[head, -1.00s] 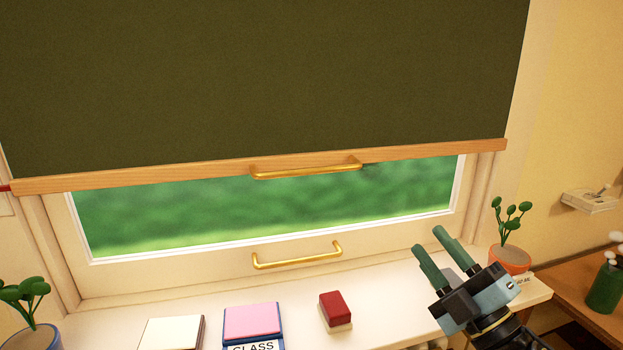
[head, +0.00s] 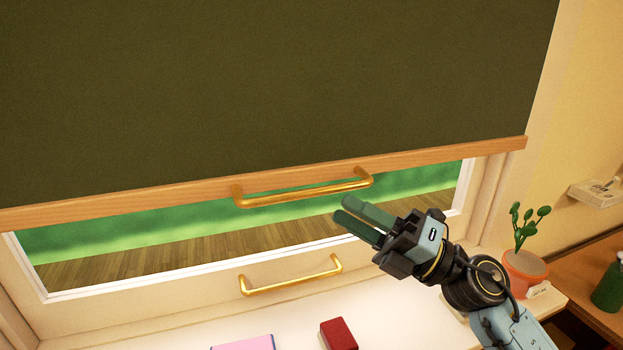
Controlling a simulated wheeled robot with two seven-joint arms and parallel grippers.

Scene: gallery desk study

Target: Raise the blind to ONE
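The dark green blind (head: 260,90) hangs over the upper window, with a wooden bar (head: 120,201) along its bottom edge. A brass handle (head: 305,190) is fixed to the middle of that bar. My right gripper (head: 354,215) is just below and right of this handle, pointing left, and looks apart from it. Its two green fingers are close together with a small gap; nothing shows between them. The word ONE is not visible. My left gripper is not in view.
A second brass handle (head: 291,279) is on the window frame below. A red block (head: 338,334) and a pink-topped item (head: 244,343) lie on the white sill. A potted plant (head: 526,262) stands at the right. A small wall shelf (head: 596,193) is beyond it.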

